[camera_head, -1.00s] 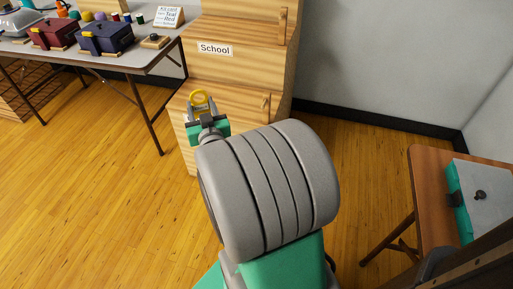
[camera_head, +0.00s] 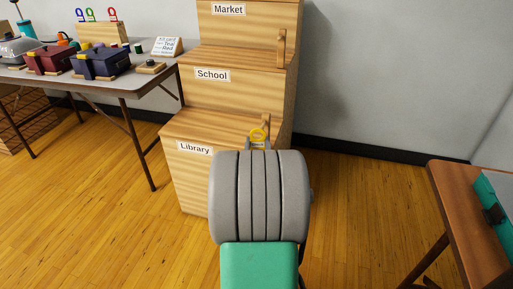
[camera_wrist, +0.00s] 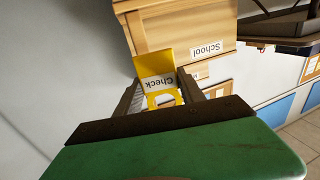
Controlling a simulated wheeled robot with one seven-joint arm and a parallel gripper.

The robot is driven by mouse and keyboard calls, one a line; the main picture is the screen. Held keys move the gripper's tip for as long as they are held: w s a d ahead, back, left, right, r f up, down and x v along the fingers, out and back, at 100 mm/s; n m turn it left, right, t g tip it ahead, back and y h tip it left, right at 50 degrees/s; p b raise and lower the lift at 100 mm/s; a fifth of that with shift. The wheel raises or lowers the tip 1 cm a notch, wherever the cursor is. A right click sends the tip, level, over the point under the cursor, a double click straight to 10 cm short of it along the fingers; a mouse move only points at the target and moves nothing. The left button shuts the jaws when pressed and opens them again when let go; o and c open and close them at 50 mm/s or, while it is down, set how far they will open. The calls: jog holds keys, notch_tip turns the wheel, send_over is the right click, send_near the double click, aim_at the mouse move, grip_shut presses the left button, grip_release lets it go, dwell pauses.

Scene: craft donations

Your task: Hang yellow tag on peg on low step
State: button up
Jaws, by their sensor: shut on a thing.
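My gripper (camera_head: 259,143) is shut on the yellow tag (camera_head: 258,133), which has a ring-shaped top. In the wrist view the tag (camera_wrist: 168,63) shows a white "Check" label between my gripper's fingers (camera_wrist: 161,90). The wooden stepped stand (camera_head: 190,185) has its low step marked "Library". The low step's wooden peg (camera_head: 266,119) stands at the right of that step, just behind the tag and partly hidden by it. I see no tag ring around the peg; whether the two touch I cannot tell.
The middle step (camera_head: 230,93) is marked "School" and has its own peg (camera_head: 281,48); the top step is marked "Market". A grey table (camera_head: 125,85) with boxes stands left. A brown table (camera_head: 450,200) with a teal case stands right.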

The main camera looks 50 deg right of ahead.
jog(key=w+d+f+b, duration=0.1)
jog(key=w+d+b, duration=0.2)
jog(key=d, duration=0.4)
jog(key=shift+f+b, duration=0.2)
jog(key=shift+b, duration=0.3)
jog(key=shift+d, duration=0.1)
dwell(0.6)
jog(key=o, duration=1.4)
jog(key=shift+c, duration=0.2)
